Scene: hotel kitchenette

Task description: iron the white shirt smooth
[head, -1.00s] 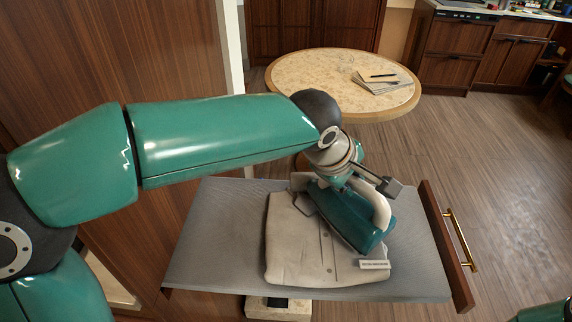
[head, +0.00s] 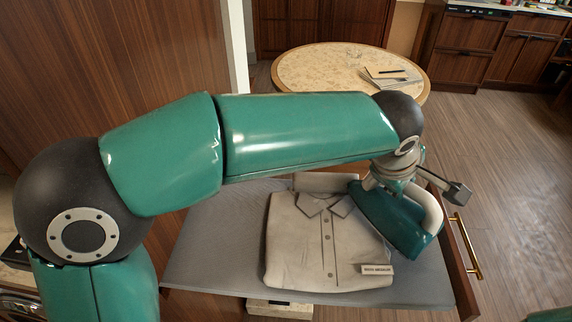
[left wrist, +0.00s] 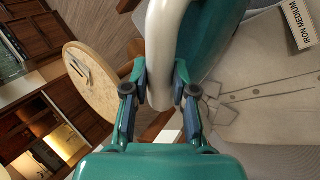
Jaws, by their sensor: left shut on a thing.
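The white shirt (head: 318,248) lies folded on the grey pull-out ironing board (head: 215,235), collar towards the back, with its buttons in view. A tag reading "IRON MEDIUM" (head: 378,269) sits on its lower right; it also shows in the left wrist view (left wrist: 300,22). My left gripper (left wrist: 160,93) is shut on the cream handle of the teal iron (head: 385,222). The iron is at the shirt's right side, overlapping its edge in the head view. I cannot tell whether its sole touches the shirt or board. My right gripper is not in view.
The board ends at a wooden front with a brass handle (head: 467,246) on the right. A round table (head: 310,70) with notebooks (head: 388,77) and a glass stands behind. The left part of the board is clear. A wooden panel stands at left.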

